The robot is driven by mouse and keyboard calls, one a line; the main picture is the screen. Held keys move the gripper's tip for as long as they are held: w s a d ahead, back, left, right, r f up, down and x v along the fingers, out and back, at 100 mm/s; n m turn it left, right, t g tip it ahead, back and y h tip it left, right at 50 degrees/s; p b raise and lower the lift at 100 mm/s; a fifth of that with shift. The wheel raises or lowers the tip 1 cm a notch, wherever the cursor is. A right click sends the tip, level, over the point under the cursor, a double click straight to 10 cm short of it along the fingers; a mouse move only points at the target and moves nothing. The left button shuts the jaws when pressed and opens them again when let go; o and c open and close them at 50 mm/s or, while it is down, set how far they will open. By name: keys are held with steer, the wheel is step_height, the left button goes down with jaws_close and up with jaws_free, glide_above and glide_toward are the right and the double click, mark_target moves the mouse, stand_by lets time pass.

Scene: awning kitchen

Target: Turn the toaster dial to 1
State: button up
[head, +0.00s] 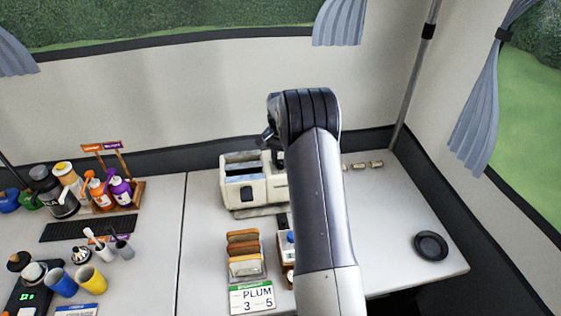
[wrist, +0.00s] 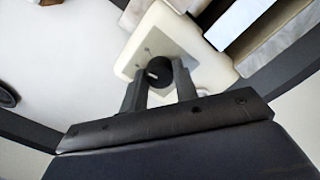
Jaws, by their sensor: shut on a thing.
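The cream toaster (head: 234,191) stands on the right-hand table in the head view, partly hidden behind my arm. In the wrist view the toaster (wrist: 136,52) shows a grey metal plate (wrist: 187,40) on its end face. A round black dial (wrist: 158,72) with a pale mark sits on that plate. My gripper (wrist: 160,84) has one finger on each side of the dial and is shut on it. The number marks around the dial are too small to read. In the head view my arm hides the dial and fingertips.
A black round dish (head: 431,246) lies at the table's right. Small corks (head: 376,164) lie behind. The table between dish and arm is clear. Bottles (head: 121,191) stand at left.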

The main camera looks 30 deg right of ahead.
steer(key=n, duration=0.4)
steer(key=shift+n+b, duration=0.3)
steer(key=shift+b, duration=0.05)
steer(key=n, duration=0.3)
steer(key=shift+n, duration=0.3)
steer(key=n, duration=0.4)
steer(key=shift+n+b, duration=0.3)
steer(key=n, duration=0.4)
steer(key=shift+n, duration=0.3)
steer(key=n, duration=0.3)
steer(key=shift+n, duration=0.3)
steer(key=n, duration=0.9)
steer(key=shift+n, duration=1.9)
